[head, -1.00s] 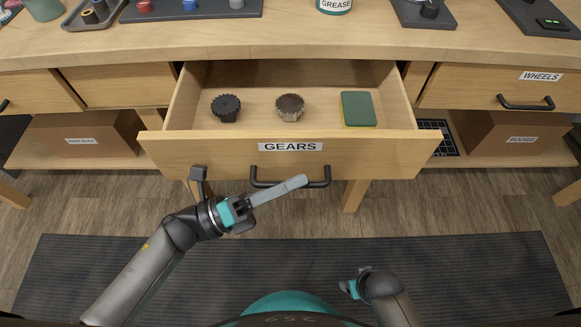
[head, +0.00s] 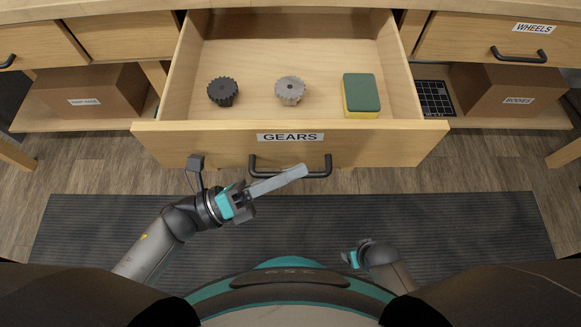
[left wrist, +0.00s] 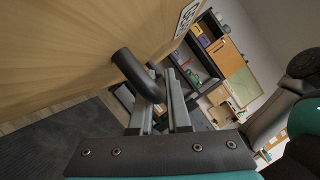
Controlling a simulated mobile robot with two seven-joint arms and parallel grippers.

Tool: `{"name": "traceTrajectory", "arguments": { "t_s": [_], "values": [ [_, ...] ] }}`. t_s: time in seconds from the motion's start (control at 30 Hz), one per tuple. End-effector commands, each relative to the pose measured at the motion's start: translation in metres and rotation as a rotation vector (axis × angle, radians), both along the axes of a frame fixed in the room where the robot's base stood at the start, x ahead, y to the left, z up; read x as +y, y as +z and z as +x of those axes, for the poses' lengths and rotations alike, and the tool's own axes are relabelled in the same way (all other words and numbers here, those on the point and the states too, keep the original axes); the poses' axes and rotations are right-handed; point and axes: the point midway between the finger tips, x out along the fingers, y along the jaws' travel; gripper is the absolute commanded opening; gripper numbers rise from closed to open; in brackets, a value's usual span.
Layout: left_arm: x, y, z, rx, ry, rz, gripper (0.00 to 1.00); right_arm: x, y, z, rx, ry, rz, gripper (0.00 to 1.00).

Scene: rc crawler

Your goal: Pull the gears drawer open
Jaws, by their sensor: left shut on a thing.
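The gears drawer (head: 200,144) stands out from under the worktop, with its inside in view. Its front carries a GEARS label (head: 290,137) and a dark bar handle (head: 322,171). In it lie a dark gear (head: 222,91), a grey gear (head: 290,91) and a green-and-yellow sponge (head: 361,94). My left gripper (head: 290,177) is shut on the handle; the left wrist view shows the handle (left wrist: 135,72) between its fingers. My right gripper (head: 355,255) is low, right of centre, away from the drawer; its fingers are too small to read.
A wheels drawer (head: 450,45) is closed at the right. Cardboard boxes stand on the lower shelf, one left (head: 90,90) and one right (head: 505,90). A dark mat (head: 90,225) covers the floor in front. The space before the drawer holds only my arms.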

Motion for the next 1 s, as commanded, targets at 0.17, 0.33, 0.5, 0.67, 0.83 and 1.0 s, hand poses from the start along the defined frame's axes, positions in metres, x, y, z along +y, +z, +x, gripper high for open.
{"name": "traceTrajectory", "arguments": {
  "t_s": [0.17, 0.33, 0.5, 0.67, 0.83, 1.0],
  "values": [
    [0.001, 0.0, 0.001, 0.001, 0.002, 0.001, 0.27, 0.0, 0.0, 0.0, 0.0, 0.0, 0.0, 0.73],
    [0.0, 0.0, 0.001, 0.0, 0.001, 0.0, 0.45, 0.0, 0.0, 0.0, 0.0, 0.0, 0.0, 0.73],
    [0.0, 0.0, 0.0, 0.0, 0.001, 0.0, 0.45, 0.0, 0.0, 0.0, 0.0, 0.0, 0.0, 0.73],
    [0.0, 0.0, 0.0, 0.0, 0.001, -0.001, 0.45, 0.0, 0.0, 0.0, 0.0, 0.0, 0.0, 0.73],
    [0.002, -0.001, 0.0, 0.001, 0.0, 0.0, 0.45, 0.0, 0.0, 0.0, 0.0, 0.0, 0.0, 0.73],
    [0.019, -0.005, -0.006, 0.004, 0.001, 0.004, 0.45, 0.0, 0.001, 0.001, -0.002, 0.0, 0.0, 0.73]
  ]
}}
